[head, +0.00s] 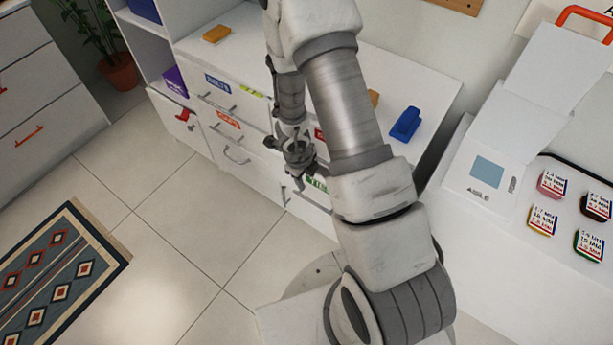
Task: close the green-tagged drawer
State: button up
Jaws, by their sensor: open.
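The white drawer with a green tag (317,184) is in the lower right part of the white drawer unit. Only part of its front shows, because my arm and gripper cover much of it. A grey handle (285,196) shows at the left near it. I cannot tell how far this drawer stands out. My gripper (299,160) is open and empty, in front of the unit and just above and left of the green tag in the picture. I cannot tell whether it touches the drawer.
Other drawers carry a blue tag (217,83), an orange-red tag (228,119) and a yellow-green tag (251,90). A blue object (405,124) lies on the unit's top. A patterned rug (55,275) lies on the left floor. The tiled floor between is clear.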

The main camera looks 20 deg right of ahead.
jog(key=shift+a+f, duration=0.15)
jog(key=shift+f, duration=0.05)
jog(key=c, duration=0.4)
jog(key=a+f+h+b, duration=0.2)
jog(key=a+f, duration=0.1)
jog(key=shift+a+t+h+b, duration=0.15)
jog(key=shift+t+h+b, duration=0.15)
jog(key=shift+t+h, duration=0.1)
grip_shut()
jog(key=w+a+t+h+b, duration=0.1)
jog(key=a+t+h+b, duration=0.15)
jog(key=a, duration=0.25)
jog(key=shift+t+h, duration=0.25)
jog(key=shift+t, duration=0.3)
jog(key=b+x, duration=0.1)
jog(key=x, duration=0.3)
jog(key=w+r+b+x, duration=0.1)
jog(key=x, duration=0.3)
jog(key=b+x, duration=0.1)
jog(key=x, duration=0.3)
jog(key=shift+w+d+r+b, duration=0.25)
jog(key=shift+w+b, duration=0.05)
jog(key=shift+b, duration=0.1)
jog(key=shift+w+d+r, duration=0.1)
jog(key=shift+w+d, duration=0.2)
jog(key=shift+d, duration=0.05)
